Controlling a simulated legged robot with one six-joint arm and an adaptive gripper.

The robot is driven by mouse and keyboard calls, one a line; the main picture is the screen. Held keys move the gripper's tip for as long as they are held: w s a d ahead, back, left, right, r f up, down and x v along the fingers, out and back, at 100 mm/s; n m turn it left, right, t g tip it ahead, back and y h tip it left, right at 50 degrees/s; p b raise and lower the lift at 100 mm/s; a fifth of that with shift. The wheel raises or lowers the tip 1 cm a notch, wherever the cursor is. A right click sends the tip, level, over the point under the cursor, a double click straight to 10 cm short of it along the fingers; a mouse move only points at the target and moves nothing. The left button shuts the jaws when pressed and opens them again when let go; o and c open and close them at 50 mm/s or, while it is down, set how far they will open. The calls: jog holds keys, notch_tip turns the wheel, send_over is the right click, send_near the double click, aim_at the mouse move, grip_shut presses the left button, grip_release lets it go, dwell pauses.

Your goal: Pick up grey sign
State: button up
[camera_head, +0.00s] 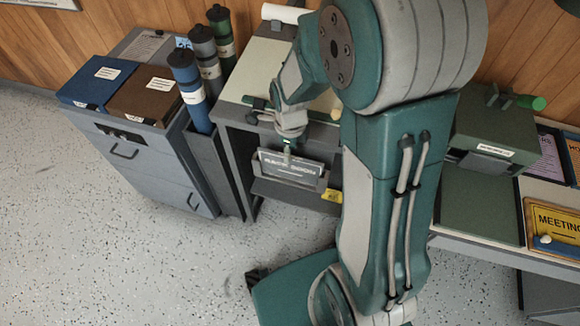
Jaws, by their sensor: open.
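The grey sign (290,170) is a small dark grey plate with pale lettering that seems to read "BACK SOON". It shows in the head view at the front of the cream-topped table, by its lower shelf; what bears it is unclear. My gripper (288,152) is open at the sign's upper edge, pointing down at it. The fingertips are small and partly merged with the sign, so I cannot tell whether they touch it.
A grey cabinet (150,165) with blue and brown boxes stands left, beside capped tubes (187,88). The table (262,65) lies behind my gripper. A yellow tag (331,196) is right of the sign. A yellow meeting sign (556,220) lies far right. Front-left floor is clear.

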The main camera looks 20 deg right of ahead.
aim_at(290, 168)
notch_tip(290, 168, down, 3)
jog(key=shift+f, duration=0.15)
grip_shut()
